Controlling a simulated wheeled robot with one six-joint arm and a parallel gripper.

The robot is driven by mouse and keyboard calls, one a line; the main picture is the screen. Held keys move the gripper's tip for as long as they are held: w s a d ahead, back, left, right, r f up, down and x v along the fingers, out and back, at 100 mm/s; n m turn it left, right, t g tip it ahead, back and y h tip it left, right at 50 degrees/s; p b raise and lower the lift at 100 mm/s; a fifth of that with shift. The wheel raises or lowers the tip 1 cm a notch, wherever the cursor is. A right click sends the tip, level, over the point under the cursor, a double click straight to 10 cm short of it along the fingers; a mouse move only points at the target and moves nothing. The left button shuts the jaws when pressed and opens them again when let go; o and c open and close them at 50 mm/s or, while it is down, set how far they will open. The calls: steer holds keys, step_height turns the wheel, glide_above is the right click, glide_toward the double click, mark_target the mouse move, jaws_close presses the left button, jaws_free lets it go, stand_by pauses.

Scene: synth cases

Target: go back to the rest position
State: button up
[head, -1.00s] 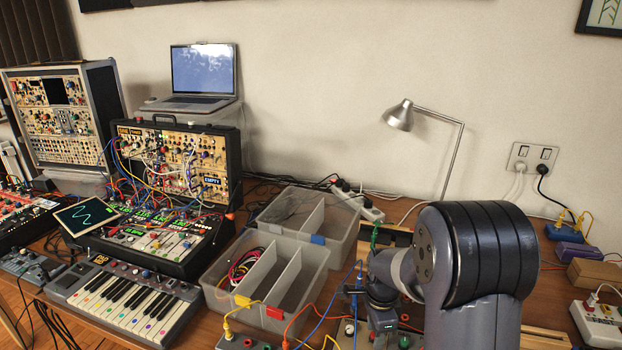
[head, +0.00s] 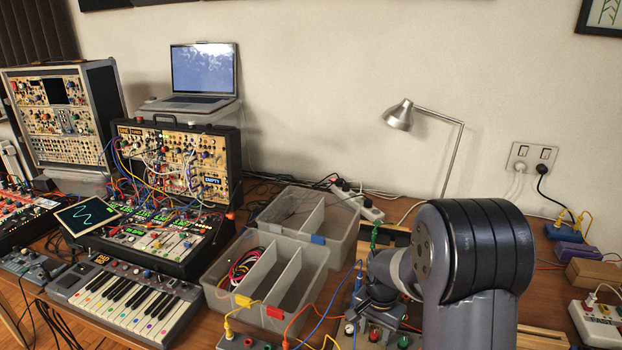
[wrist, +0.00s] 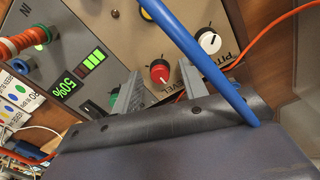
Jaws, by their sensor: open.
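My gripper (wrist: 158,72) is open in the wrist view, its two grey fingers apart with nothing between them but the view of a panel beyond.
Clear divided bins (head: 268,275) stand left of my arm. A keyboard (head: 125,298) and a patched synth case (head: 175,165) stand further left. A lamp (head: 398,116) is behind. Orange (wrist: 265,35) and blue cables hang around the panel. A power strip (head: 597,322) lies at the right.

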steer(key=n, duration=0.4)
steer(key=shift+n+p, duration=0.3)
steer(key=shift+n, duration=1.8)
